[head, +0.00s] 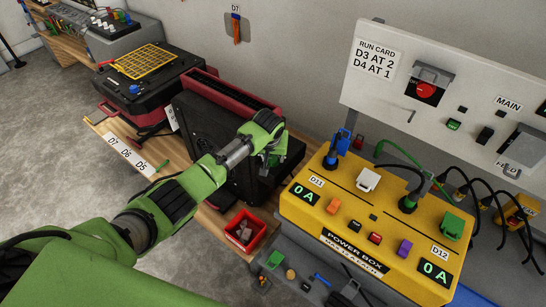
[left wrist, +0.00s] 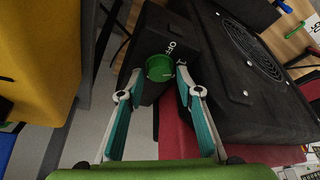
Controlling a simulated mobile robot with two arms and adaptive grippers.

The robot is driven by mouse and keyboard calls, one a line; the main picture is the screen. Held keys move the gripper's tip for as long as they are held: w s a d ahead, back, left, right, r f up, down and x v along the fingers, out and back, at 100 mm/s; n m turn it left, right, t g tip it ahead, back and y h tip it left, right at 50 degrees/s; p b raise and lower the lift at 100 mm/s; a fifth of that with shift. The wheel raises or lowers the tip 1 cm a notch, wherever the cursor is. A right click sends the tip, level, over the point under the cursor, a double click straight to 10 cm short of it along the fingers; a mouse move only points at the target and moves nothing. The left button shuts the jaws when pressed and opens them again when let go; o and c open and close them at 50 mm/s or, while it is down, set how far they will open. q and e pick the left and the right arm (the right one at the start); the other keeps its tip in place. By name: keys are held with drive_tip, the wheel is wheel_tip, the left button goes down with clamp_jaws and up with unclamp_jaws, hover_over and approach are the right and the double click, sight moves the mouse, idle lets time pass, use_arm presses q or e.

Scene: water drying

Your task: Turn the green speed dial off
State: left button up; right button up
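The green speed dial (left wrist: 160,68) is round and sits on a black housing (left wrist: 143,88), with white "OFF" lettering beside it in the left wrist view. My left gripper (left wrist: 158,80) is open, with one teal finger to each side of the dial. The fingertips are close to the dial's edges; I cannot tell whether they touch it. In the head view my left gripper (head: 268,148) is at the right side of the black machine (head: 215,138), and it hides the dial there. My right gripper is not in view.
A yellow power box (head: 370,222) with plugs and cables stands right of the machine. A red bin (head: 244,232) with grey pieces is below the gripper. A black machine with a yellow grid (head: 142,62) stands behind left. A white panel (head: 455,85) is on the wall.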

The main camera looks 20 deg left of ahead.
use_arm(q)
drive_tip(key=shift+w+f, duration=0.2)
drive_tip(key=shift+f, duration=0.4)
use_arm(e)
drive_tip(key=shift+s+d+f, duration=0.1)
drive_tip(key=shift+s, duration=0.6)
use_arm(q)
drive_tip(key=c, duration=0.8)
drive_tip(key=shift+c, duration=0.2)
